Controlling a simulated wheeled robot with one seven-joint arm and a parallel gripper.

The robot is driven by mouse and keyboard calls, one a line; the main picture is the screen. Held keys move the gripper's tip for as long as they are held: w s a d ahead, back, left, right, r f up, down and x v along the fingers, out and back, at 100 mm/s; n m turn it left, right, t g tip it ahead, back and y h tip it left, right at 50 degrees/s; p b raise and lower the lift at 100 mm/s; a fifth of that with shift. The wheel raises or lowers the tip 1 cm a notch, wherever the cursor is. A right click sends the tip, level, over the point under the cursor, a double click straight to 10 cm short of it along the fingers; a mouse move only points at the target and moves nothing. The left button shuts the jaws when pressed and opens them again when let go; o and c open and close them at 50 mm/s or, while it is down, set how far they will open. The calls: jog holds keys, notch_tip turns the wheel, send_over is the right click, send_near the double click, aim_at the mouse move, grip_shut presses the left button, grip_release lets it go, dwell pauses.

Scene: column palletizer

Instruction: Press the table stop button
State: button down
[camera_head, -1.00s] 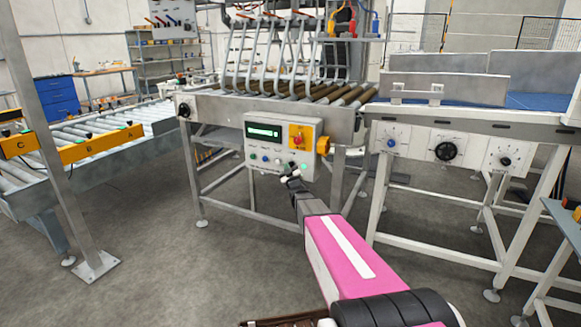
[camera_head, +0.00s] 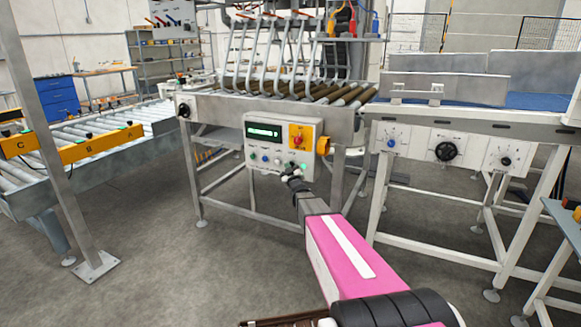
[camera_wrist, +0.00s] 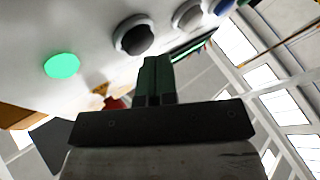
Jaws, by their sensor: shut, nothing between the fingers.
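The grey control panel (camera_head: 283,145) hangs on the front of the roller table. Its bottom row holds a lit green button (camera_wrist: 61,65), a black button (camera_wrist: 133,36), a pale grey button (camera_wrist: 188,14) and a blue one (camera_wrist: 222,5). Labels are too small to read, so I cannot tell which is the table stop button. My gripper (camera_head: 289,174) is at the panel's lower right part. In the wrist view its fingers (camera_wrist: 155,62) are together and empty, with their tips near the black button. I cannot tell whether they touch it.
A yellow plate with a red knob (camera_head: 297,136) sits at the panel's upper right, beside the green display (camera_head: 263,131). An orange part (camera_head: 323,146) sticks out to the right. A white-framed conveyor (camera_head: 440,140) stands right, and a roller conveyor (camera_head: 80,152) left.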

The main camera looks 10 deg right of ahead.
jog(key=shift+w+d, duration=0.3)
jog(key=shift+w, duration=0.1)
dwell(0.7)
jog(key=shift+s+a, duration=0.55)
jog(key=shift+s, duration=0.2)
jog(key=shift+s, duration=0.1)
jog(key=s+a, duration=0.1)
jog(key=s, duration=0.1)
jog(key=s+a, duration=0.1)
jog(key=a, duration=0.1)
jog(key=shift+s, duration=0.4)
dwell(0.3)
dwell(0.4)
